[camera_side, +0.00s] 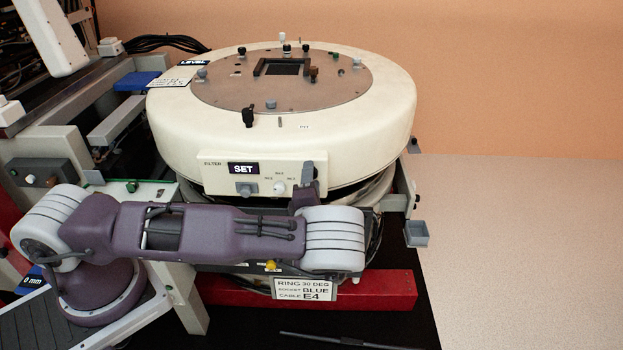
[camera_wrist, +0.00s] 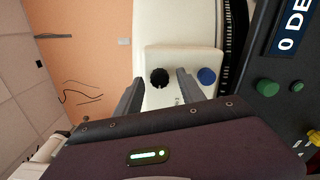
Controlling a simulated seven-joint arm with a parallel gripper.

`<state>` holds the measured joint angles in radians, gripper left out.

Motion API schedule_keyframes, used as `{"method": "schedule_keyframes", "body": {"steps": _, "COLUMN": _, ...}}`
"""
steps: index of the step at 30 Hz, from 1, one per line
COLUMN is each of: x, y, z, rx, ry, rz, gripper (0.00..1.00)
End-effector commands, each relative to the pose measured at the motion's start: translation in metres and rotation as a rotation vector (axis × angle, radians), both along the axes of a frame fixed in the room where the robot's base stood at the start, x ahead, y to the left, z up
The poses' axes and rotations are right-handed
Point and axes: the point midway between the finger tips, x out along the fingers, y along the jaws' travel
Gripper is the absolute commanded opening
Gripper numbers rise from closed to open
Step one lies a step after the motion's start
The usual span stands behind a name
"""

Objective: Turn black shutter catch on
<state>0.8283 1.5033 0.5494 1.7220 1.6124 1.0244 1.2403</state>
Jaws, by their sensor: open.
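In the wrist view a round black knob (camera_wrist: 160,77), the likeliest shutter catch, sits on a cream box on the side of the ring housing. A blue knob (camera_wrist: 207,75) is beside it on the same box. My gripper (camera_wrist: 159,80) is open, its two grey fingers pointing at the box, one on each side of the black knob in the picture. I cannot tell whether they touch it. The lettering on the box is too small to read. In the side view the black knob cannot be made out, and my fingers are mostly hidden.
The cream ring housing (camera_side: 165,130) has several small posts on top, including a black one (camera_side: 248,117). Its front filter panel (camera_side: 214,181) reads SET. A red beam (camera_side: 390,288) runs below. A grey open box (camera_side: 417,234) juts out at the right. Green buttons (camera_wrist: 266,87) are at the right of the wrist view.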

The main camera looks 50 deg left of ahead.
Motion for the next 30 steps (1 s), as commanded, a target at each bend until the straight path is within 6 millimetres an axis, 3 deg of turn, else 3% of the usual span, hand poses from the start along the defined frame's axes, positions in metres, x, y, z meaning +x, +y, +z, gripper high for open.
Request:
{"method": "schedule_keyframes", "body": {"steps": 10, "x": -0.043, "y": -0.045, "z": 0.0, "rx": 0.0, "ry": 0.002, "rz": -0.003, "gripper": 0.46}}
{"method": "schedule_keyframes", "body": {"steps": 22, "x": -0.051, "y": -0.044, "z": 0.006, "rx": -0.04, "ry": -0.024, "rz": 0.033, "gripper": 0.46}}
{"method": "schedule_keyframes", "body": {"steps": 26, "x": -0.08, "y": -0.017, "z": 0.041, "rx": -0.335, "ry": -0.216, "rz": 0.292, "gripper": 0.46}}
{"method": "schedule_keyframes", "body": {"steps": 30, "x": -0.139, "y": 0.007, "z": 0.085, "rx": -0.78, "ry": -0.581, "rz": 0.724, "gripper": 0.46}}
